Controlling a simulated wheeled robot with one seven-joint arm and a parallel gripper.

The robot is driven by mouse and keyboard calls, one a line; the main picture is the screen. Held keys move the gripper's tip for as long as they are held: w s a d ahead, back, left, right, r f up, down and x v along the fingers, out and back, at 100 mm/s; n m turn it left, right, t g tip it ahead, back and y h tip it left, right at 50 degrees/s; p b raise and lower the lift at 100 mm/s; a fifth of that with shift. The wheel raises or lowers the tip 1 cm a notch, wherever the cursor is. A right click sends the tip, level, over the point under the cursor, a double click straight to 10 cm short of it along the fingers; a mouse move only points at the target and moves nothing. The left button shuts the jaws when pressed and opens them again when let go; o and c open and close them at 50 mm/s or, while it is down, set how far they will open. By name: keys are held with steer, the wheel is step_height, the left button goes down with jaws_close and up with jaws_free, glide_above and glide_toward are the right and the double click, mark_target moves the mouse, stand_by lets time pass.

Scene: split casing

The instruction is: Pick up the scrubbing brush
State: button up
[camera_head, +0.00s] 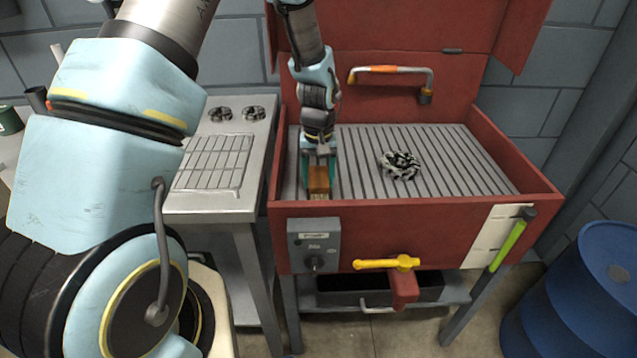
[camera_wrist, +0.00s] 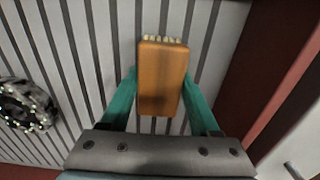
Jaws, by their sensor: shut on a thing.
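The scrubbing brush (camera_head: 319,180) has a wooden block and pale bristles. It is at the left front of the red parts washer's slatted tray, by the front wall. In the wrist view the brush (camera_wrist: 163,78) sits between the two teal fingers, its bristle ends showing at the far edge. My gripper (camera_head: 318,172) points down and is shut on the brush; it also shows in the wrist view (camera_wrist: 162,95). I cannot tell whether the brush touches the slats.
A black and white crumpled thing (camera_head: 400,165) lies on the slats to the right, apart from the brush. The red basin (camera_head: 400,222) has raised walls around the tray. A faucet (camera_head: 390,72) is at the back. A blue barrel (camera_head: 580,290) stands at the right.

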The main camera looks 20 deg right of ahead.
mark_target(319, 176)
jaws_close()
steer(key=shift+r, duration=0.1)
step_height(319, 176, up, 10)
steer(key=shift+f+b, duration=0.1)
steer(key=shift+b, duration=1.05)
steer(key=o, duration=0.5)
jaws_free()
steer(key=c, duration=0.7)
steer(key=shift+o, duration=0.2)
